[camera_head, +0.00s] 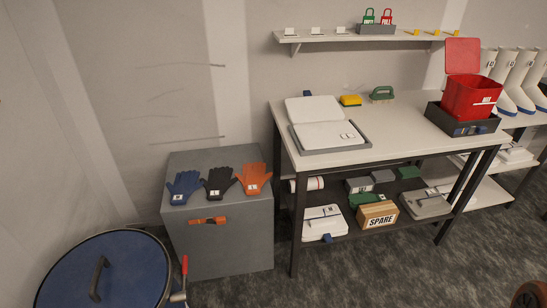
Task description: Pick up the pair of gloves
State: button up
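Three gloves lie side by side on top of a grey cabinet (225,247) left of the bench. The left one is a blue glove (184,187), the middle one is a black glove (218,182), and the right one is an orange glove (254,178). Each has a small white label near its cuff. They look flat, with fingers pointing away; I cannot tell whether any is a stacked pair.
A blue-lidded drum (120,275) with a red-handled clamp stands at front left. The bench (400,135) holds a white open case (322,125) and a red bin (472,97). A SPARE box (377,215) sits below. Carpet before the bench is clear.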

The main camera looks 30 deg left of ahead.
aim_at(254, 177)
jog(key=i, duration=1.9)
jog(key=u, duration=4.2)
